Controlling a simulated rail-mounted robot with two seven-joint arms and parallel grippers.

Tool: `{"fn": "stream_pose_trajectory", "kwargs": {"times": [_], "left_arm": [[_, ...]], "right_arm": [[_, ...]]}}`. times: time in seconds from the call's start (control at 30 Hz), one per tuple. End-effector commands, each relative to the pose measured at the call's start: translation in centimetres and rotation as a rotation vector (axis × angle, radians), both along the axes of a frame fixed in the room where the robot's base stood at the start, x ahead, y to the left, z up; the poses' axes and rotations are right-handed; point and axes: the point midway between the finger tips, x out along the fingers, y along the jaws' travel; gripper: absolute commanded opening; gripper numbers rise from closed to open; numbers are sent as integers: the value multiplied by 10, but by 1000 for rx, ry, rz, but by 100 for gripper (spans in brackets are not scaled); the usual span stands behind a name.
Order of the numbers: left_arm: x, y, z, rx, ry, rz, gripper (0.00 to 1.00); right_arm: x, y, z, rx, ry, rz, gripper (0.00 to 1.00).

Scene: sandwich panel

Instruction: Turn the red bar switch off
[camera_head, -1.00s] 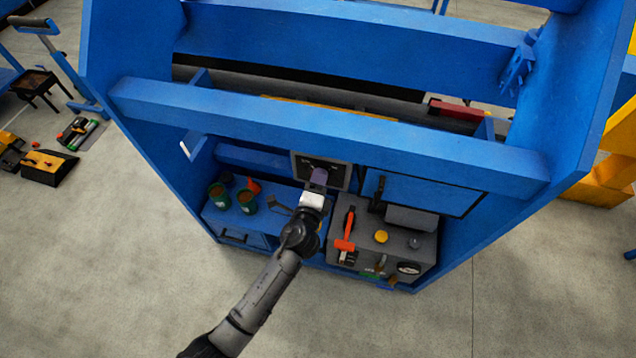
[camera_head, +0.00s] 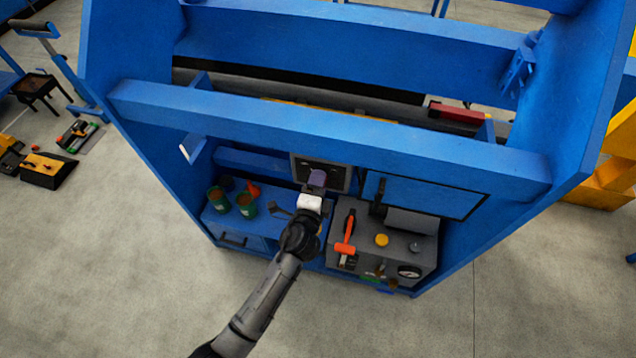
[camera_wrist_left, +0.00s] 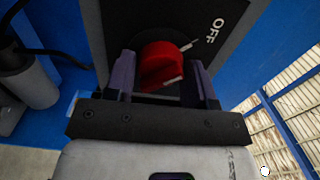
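The red bar switch (camera_wrist_left: 162,65) shows in the left wrist view as a red knob on a dark panel (camera_wrist_left: 185,15). A white OFF label (camera_wrist_left: 213,31) is printed to its upper right. The fingers of my left gripper (camera_wrist_left: 163,80) are on either side of the knob, apart, with narrow gaps visible; contact is not clear. In the head view my left gripper (camera_head: 317,182) is at the front of the switch panel (camera_head: 341,180) and hides the switch. My right gripper is not in view.
A blue frame (camera_head: 330,118) with a crossbeam surrounds the workspace. A grey box (camera_head: 410,245) with a red-handled hammer (camera_head: 347,235) stands right of the arm.

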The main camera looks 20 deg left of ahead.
Motion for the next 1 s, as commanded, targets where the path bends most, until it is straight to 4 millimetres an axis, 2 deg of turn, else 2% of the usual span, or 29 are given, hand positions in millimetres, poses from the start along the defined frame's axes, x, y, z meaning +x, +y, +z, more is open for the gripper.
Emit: {"fn": "stream_pose_trajectory", "kwargs": {"times": [0.03,0.2,0.43,0.57,0.67,1.0], "left_arm": [[0,0,0,0,0,0,55],[0,0,0,2,0,0,71],[0,0,0,3,0,0,71],[-8,-1,-1,3,1,0,71],[-22,-3,-1,3,2,0,71],[-88,-10,-1,1,2,1,71]], "right_arm": [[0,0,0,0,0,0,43],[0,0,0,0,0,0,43],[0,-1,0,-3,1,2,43],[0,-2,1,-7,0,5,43],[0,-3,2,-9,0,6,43],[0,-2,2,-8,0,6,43]]}}
